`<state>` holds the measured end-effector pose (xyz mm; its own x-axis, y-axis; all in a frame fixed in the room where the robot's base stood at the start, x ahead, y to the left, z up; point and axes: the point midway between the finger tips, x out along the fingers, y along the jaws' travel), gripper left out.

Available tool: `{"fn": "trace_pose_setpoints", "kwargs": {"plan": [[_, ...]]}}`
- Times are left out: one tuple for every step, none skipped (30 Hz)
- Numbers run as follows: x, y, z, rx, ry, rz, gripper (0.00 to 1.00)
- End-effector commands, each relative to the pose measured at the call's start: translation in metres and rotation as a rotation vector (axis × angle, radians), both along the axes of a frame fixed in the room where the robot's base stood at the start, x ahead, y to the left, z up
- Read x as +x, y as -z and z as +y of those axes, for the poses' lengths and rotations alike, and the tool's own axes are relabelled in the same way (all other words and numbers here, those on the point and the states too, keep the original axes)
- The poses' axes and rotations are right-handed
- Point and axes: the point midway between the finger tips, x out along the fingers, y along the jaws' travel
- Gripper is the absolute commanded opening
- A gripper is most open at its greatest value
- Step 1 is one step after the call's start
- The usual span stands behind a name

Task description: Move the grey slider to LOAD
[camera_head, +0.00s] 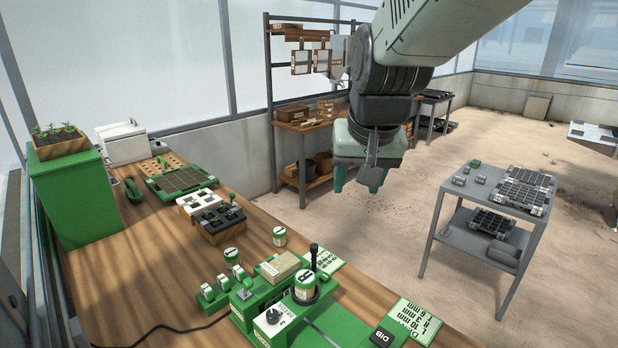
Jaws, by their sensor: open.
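The green seeder machine (253,304) stands on the wooden bench at the bottom middle. It carries a white panel with a dark dial (272,316), a jar with a green label (305,286) and an upright black-knobbed lever (313,256). Several small grey-white levers (222,282) stand at its left end. I cannot tell for sure which part is the grey slider, and no LOAD mark is readable. My gripper (357,184) hangs above and to the right of the machine, pointing down. Its green fingers are apart, with nothing seen between them.
A tan block (278,267) sits on the machine, and a labelled tin (279,236) stands behind it. Seedling trays (222,234) and a green box (80,200) are farther left. A green card (408,320) and a black DIB block (382,337) lie to the right. A grey cart (480,240) stands apart.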

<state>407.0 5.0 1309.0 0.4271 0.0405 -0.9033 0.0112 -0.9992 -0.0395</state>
Motion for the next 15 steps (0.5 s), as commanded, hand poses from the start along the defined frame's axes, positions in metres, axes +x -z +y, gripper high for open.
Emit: {"fn": "trace_pose_setpoints", "kwargs": {"plan": [[0.024,0.017,0.006,-0.002,0.001,0.015,0.5],[0.037,0.025,0.01,-0.002,0.003,0.019,0.5],[0.054,0.037,0.014,-0.003,0.005,0.023,0.5],[0.067,0.047,0.017,-0.004,0.007,0.025,0.5],[0.078,0.058,0.02,-0.006,0.008,0.029,0.5],[0.094,0.073,0.025,-0.008,0.01,0.031,0.5],[0.105,0.085,0.029,-0.01,0.012,0.035,0.5],[0.116,0.097,0.033,-0.013,0.012,0.037,0.5],[0.128,0.114,0.037,-0.016,0.012,0.04,0.5],[0.137,0.127,0.041,-0.018,0.012,0.042,0.5],[0.145,0.139,0.044,-0.021,0.013,0.043,0.5],[0.155,0.154,0.048,-0.025,0.013,0.045,0.5],[0.16,0.165,0.05,-0.028,0.013,0.047,0.5],[0.166,0.175,0.053,-0.03,0.013,0.046,0.5],[0.171,0.186,0.056,-0.033,0.012,0.048,0.5]]}}
